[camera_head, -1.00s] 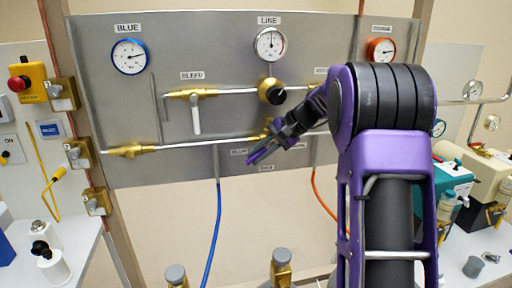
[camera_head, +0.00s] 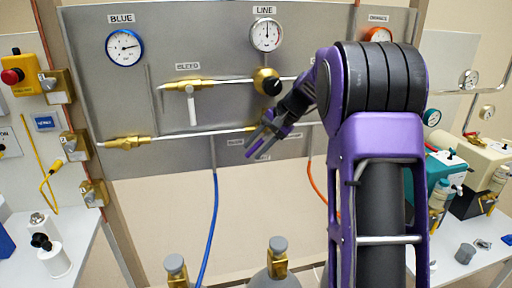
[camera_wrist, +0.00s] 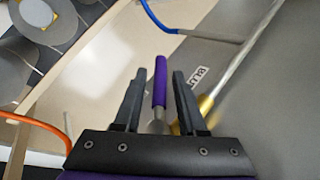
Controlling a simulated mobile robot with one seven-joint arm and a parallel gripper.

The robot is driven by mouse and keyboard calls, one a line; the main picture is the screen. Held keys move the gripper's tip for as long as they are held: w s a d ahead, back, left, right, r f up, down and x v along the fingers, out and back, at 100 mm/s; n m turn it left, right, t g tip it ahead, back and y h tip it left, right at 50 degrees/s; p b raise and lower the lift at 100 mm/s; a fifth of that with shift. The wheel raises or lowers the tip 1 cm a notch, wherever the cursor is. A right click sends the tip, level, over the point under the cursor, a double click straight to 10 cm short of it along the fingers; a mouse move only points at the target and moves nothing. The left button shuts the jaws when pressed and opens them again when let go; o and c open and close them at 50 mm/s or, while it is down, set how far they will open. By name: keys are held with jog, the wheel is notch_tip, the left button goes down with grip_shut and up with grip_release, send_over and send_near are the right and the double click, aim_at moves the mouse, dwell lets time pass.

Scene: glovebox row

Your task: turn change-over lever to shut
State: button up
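The change-over lever has a purple grip on a silver stem, seen in the wrist view (camera_wrist: 160,85). It lies between the two dark fingers of my gripper (camera_wrist: 160,95), with a gap on each side. My gripper is open around it. In the head view my gripper (camera_head: 262,146) is at the lower edge of the grey panel (camera_head: 215,100), below the round black-and-brass knob (camera_head: 267,81). There my gripper largely hides the lever and its valve body. A brass fitting (camera_wrist: 206,104) shows beside the right finger in the wrist view.
The blue hose (camera_head: 214,215) and the orange hose (camera_head: 315,180) hang from the panel on either side of my gripper. The bleed valve (camera_head: 192,90) with its white lever is up and left. Cylinder tops (camera_head: 277,262) stand below. The wall under the panel is clear.

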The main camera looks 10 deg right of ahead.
dwell(0.3)
jog(key=p+v, duration=0.2)
jog(key=v, duration=1.5)
jog(key=shift+r, duration=0.2)
